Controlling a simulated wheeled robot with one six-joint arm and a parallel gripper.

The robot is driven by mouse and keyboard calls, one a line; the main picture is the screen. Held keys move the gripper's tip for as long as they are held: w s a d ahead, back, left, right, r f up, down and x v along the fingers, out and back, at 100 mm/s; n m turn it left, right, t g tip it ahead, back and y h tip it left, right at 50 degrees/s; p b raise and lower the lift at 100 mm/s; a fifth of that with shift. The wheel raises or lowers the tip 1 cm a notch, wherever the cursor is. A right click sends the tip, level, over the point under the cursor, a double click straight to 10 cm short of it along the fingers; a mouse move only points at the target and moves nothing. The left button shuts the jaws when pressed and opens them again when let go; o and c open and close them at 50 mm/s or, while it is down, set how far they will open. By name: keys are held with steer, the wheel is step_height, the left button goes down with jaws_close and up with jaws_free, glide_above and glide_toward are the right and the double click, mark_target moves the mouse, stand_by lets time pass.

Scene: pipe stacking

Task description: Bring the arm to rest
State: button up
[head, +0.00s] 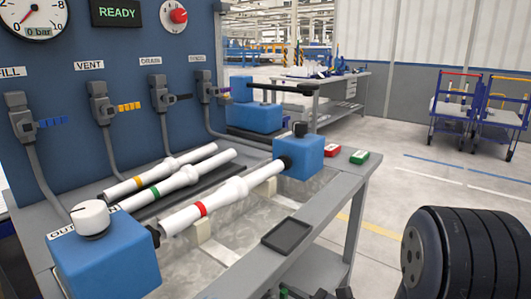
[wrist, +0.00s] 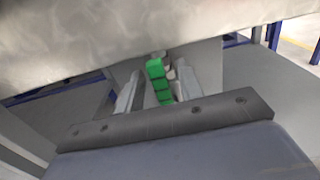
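My gripper (wrist: 156,90) shows in the wrist view, with two pale fingers apart and a gap between them. A green banded thing (wrist: 159,80) shows between or beyond the fingers; I cannot tell what it is or that it is gripped. In the head view I cannot make out my gripper. A white pipe with a red band (head: 222,200) spans between two blue blocks, one at the near left (head: 108,262) and one at the far right (head: 298,155). A yellow-banded pipe (head: 160,172) and a green-banded pipe (head: 180,180) lie side by side behind it.
A blue panel (head: 75,85) with valves, a gauge and a READY display stands behind the grey bench (head: 340,195). Blue trolleys (head: 480,105) stand far right. Open floor lies between.

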steer(key=p+v, duration=0.2)
steer(key=v, duration=0.8)
steer(key=b+x, duration=0.2)
steer(key=x, duration=0.8)
steer(key=shift+w+a, duration=0.1)
steer(key=shift+a, duration=0.15)
steer(key=shift+w+d+r+m+p, duration=0.15)
steer(key=shift+d+m+p, duration=0.15)
steer(key=shift+m+p, duration=0.2)
steer(key=shift+w+d+f+m+p, duration=0.25)
steer(key=shift+w+m+p, duration=0.1)
steer(key=shift+m, duration=0.55)
steer(key=shift+s, duration=0.1)
